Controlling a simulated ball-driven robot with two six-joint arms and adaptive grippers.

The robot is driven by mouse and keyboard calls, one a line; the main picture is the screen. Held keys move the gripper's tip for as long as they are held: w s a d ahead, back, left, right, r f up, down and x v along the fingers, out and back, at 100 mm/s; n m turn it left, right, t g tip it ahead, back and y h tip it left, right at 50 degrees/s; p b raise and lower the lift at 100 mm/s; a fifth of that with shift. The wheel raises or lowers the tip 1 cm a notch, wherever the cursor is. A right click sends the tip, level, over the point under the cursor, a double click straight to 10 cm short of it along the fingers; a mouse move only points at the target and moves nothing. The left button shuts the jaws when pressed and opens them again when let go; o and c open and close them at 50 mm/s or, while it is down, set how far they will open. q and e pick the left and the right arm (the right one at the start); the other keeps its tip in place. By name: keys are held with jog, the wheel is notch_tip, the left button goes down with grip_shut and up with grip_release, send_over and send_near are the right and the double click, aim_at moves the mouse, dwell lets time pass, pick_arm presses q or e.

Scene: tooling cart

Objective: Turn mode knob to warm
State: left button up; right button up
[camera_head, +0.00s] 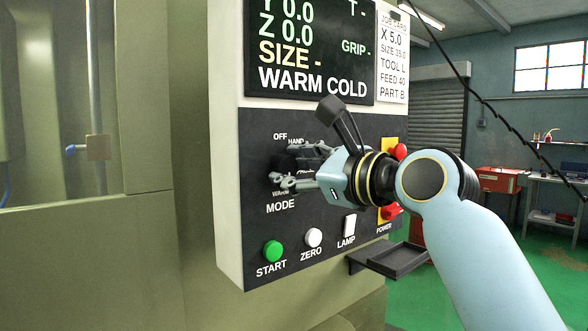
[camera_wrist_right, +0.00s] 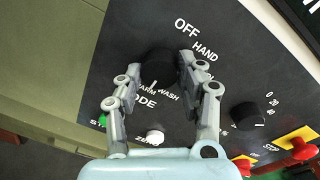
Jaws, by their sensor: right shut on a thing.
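The black mode knob (camera_wrist_right: 159,66) sits on the dark control panel, with the labels OFF, HAND, WASH and WARM around it. A small white mark shows at its lower edge in the wrist view, near WARM and WASH; I cannot tell exactly which label it points to. My right gripper (camera_wrist_right: 160,64) is shut on the knob, one finger on each side. In the head view, my right gripper (camera_head: 287,167) reaches the panel from the right and hides most of the knob. My left gripper is not in view.
Below the knob are a green START button (camera_head: 273,251), a white ZERO button (camera_head: 313,237) and a LAMP switch (camera_head: 349,225). Another black knob (camera_wrist_right: 248,116) and red controls (camera_wrist_right: 304,149) lie to the right. A display (camera_head: 310,50) is above; a small black tray (camera_head: 392,259) juts out below.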

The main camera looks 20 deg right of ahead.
jog(key=o, duration=1.2)
jog(key=shift+c, duration=0.2)
jog(key=v, duration=1.2)
jog(key=shift+f, duration=0.15)
